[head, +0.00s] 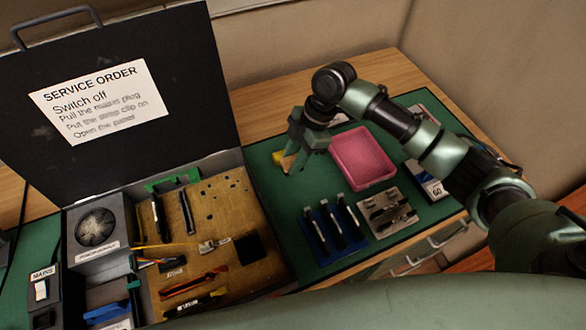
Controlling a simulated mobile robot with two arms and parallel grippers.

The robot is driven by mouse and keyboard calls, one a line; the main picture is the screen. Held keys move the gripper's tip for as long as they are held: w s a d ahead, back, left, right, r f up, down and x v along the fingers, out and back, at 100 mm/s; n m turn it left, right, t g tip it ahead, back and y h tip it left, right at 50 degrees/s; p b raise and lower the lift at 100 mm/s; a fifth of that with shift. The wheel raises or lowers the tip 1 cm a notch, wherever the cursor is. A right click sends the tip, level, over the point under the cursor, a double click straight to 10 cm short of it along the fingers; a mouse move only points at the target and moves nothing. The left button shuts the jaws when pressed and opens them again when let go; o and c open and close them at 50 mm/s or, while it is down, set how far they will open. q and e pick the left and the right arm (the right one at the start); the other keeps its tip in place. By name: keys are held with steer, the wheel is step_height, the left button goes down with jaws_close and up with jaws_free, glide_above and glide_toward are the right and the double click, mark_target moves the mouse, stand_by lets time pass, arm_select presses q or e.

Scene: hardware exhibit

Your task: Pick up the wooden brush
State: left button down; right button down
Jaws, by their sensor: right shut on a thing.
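My right gripper (291,163) is over the far left part of the green mat, fingers pointing down. It is shut on a small yellow-tan thing, which I take to be the wooden brush (279,157). Only a little of it shows beside the fingers. The rest is hidden, and I cannot tell whether it touches the mat. My left gripper is not in view.
A pink tray (362,158) lies on the green mat (285,222) right of my gripper. Nearer are a blue rack (335,229) with several tools and a metal plate (386,211). An open black case (110,45) with a circuit board (222,201) stands left.

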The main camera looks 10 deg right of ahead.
mark_target(293, 159)
step_height(293, 159, up, 15)
steer(key=b, duration=0.1)
